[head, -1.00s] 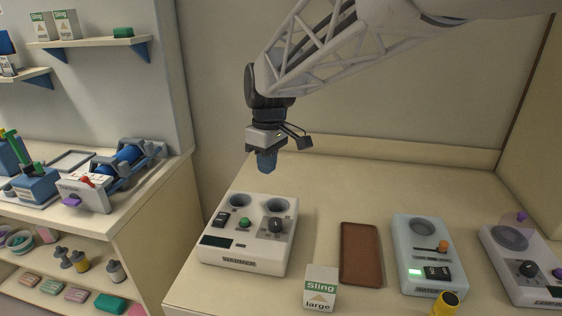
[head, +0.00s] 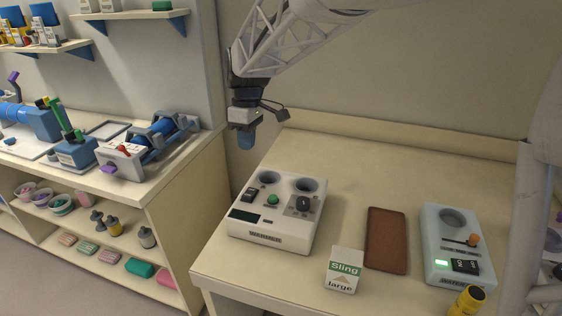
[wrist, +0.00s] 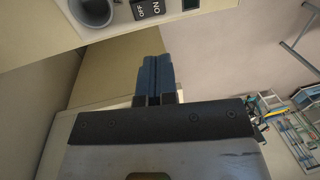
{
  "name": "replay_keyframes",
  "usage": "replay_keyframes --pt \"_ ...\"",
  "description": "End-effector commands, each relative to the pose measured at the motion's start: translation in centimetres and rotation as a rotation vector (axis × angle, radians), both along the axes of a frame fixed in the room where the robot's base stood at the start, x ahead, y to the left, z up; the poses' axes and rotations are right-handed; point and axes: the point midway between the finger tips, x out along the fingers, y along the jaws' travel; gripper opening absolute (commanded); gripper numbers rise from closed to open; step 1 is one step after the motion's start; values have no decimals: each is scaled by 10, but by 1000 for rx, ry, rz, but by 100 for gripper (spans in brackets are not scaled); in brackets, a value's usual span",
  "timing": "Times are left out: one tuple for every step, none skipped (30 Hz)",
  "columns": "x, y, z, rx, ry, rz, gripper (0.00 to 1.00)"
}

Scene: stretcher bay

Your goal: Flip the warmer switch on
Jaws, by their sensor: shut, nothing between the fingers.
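The white warmer (head: 270,238), a box labelled WARMER, stands at the left of the bench top. It has two round wells, a green button, a dark knob and a dark display. Its black rocker switch (head: 249,196) is at the left of its top face. The switch also shows in the wrist view (wrist: 148,9), marked ON and OFF; I cannot tell which side is pressed. My gripper (head: 245,141) is shut and empty, its blue fingers above and behind the warmer's left end. In the wrist view the closed fingers (wrist: 156,62) are apart from the switch.
A Sling box (head: 344,270), a brown tray (head: 386,240) and a pale device (head: 447,270) with a lit green light stand right of the warmer. A yellow bottle (head: 467,300) is at the front. Shelving (head: 185,215) adjoins on the left. The bench behind is clear.

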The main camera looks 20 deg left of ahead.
Motion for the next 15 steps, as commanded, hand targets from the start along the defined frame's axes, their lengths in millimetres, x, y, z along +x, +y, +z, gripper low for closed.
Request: replay_keyframes --pt "0 0 0 0 0 0 0" --pt "0 0 0 0 0 0 0" --pt "0 0 0 0 0 0 0" --pt "0 0 0 0 0 0 0" --pt "0 0 0 0 0 0 0" --pt "0 0 -1 0 0 0 0" --pt "0 0 -2 0 0 -1 0" --pt "-1 0 -3 -1 0 -1 0" --pt "-1 0 -4 -1 1 -1 0" --pt "-1 0 -6 -1 1 -1 0" --pt "-1 0 -7 -1 1 -1 0" --pt "-2 0 -10 -1 1 -1 0" --pt "-2 0 -13 -1 1 -1 0" --pt "-2 0 -15 -1 1 -1 0" --pt "-3 0 -19 -1 1 -1 0"
